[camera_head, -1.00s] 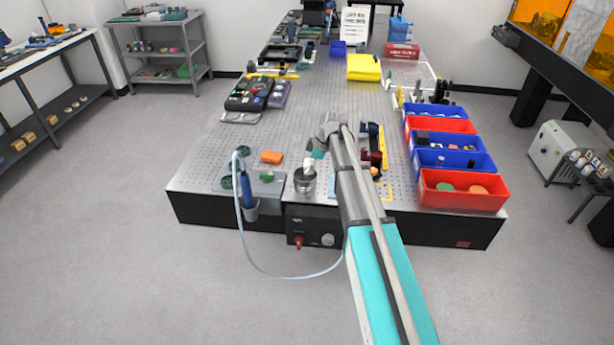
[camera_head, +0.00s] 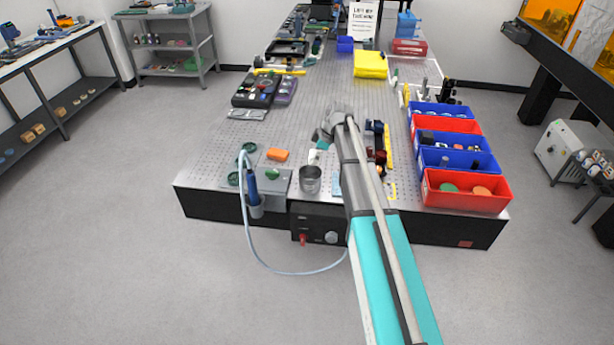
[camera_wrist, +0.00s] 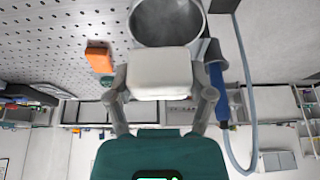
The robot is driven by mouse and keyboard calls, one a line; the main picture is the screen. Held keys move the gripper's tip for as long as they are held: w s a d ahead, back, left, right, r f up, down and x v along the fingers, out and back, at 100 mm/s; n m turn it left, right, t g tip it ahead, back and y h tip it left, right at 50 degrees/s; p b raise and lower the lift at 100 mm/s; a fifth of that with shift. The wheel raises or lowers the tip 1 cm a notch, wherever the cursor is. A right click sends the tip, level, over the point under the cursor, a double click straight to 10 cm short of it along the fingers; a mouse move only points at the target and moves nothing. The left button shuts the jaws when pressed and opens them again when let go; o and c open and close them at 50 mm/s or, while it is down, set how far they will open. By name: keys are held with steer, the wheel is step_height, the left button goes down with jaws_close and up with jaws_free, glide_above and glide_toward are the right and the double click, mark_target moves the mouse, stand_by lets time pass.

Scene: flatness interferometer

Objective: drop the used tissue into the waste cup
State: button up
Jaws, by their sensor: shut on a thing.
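The used tissue (camera_wrist: 160,70) is a white, soft-edged block held between the two fingers of my gripper (camera_wrist: 163,92) in the wrist view. In the head view the tissue (camera_head: 315,156) shows as a small white patch below my gripper (camera_head: 322,143). The waste cup (camera_head: 310,181) is an open metal cup near the front edge of the bench. In the wrist view the cup (camera_wrist: 200,14) is just beyond the tissue, which hides part of its near side. The visible inside of the cup looks empty. The tissue appears beside the cup's rim, not inside it.
An orange block (camera_head: 277,154) lies left of the cup. A blue-handled tool (camera_head: 253,186) with a looping hose stands at the front edge. Red and blue bins (camera_head: 466,190) line the right side. Dark optics parts (camera_head: 379,150) stand right of my arm. The perforated bench (camera_head: 225,145) has bare areas.

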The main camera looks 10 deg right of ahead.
steer(key=shift+d+r+p, duration=0.15)
steer(key=shift+r+p, duration=2.15)
steer(key=shift+r, duration=0.5)
steer(key=shift+f, duration=0.2)
steer(key=shift+f+b, duration=2.85)
steer(key=shift+b, duration=0.2)
steer(key=o, duration=1)
steer(key=shift+c, duration=0.2)
steer(key=shift+s, duration=0.2)
